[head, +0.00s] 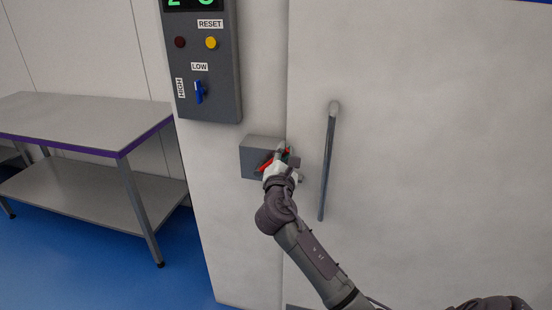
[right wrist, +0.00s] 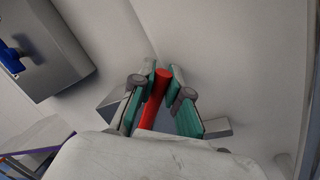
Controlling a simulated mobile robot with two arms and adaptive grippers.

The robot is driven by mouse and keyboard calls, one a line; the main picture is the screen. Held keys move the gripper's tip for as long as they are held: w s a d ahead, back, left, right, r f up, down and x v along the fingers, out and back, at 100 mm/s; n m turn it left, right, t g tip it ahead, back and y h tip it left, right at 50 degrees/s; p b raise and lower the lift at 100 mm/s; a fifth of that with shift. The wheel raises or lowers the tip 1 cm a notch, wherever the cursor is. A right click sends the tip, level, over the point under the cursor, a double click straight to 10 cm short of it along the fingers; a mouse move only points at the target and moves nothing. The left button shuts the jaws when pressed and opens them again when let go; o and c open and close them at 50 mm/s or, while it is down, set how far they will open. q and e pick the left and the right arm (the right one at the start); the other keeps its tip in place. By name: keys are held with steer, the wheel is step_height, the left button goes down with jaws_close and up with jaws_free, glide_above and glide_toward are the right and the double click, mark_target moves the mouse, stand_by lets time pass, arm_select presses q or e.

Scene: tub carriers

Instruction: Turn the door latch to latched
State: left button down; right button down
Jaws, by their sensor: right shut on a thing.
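The door latch is a grey box (head: 256,150) with a red handle (head: 266,163), mounted beside the edge of the large pale door (head: 420,130). My right gripper (head: 283,155) is at the latch and covers part of the handle. In the right wrist view the red handle (right wrist: 157,92) stands between the two green-padded fingers of the right gripper (right wrist: 155,95), which is shut on it. The handle looks slanted in the head view, and its pivot is hidden. My left gripper is not in view.
A long vertical door handle (head: 327,160) is just right of the latch. A grey control panel (head: 222,100) with buttons and a blue switch (head: 199,92) hangs above left. A metal table (head: 75,118) stands at the left on blue floor.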

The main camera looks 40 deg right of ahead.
step_height(320, 180, down, 8)
steer(key=s+d+m+g+h+b, duration=0.1)
steer(key=s+d+m+h+b, duration=0.1)
steer(key=m+b, duration=0.9)
steer(key=shift+s+g+h+b, duration=0.3)
steer(key=shift+g+b, duration=0.1)
steer(key=shift+b, duration=1)
steer(key=shift+f, duration=0.1)
steer(key=c, duration=1.1)
jaws_free()
steer(key=shift+c, duration=0.2)
steer(key=v, duration=1.2)
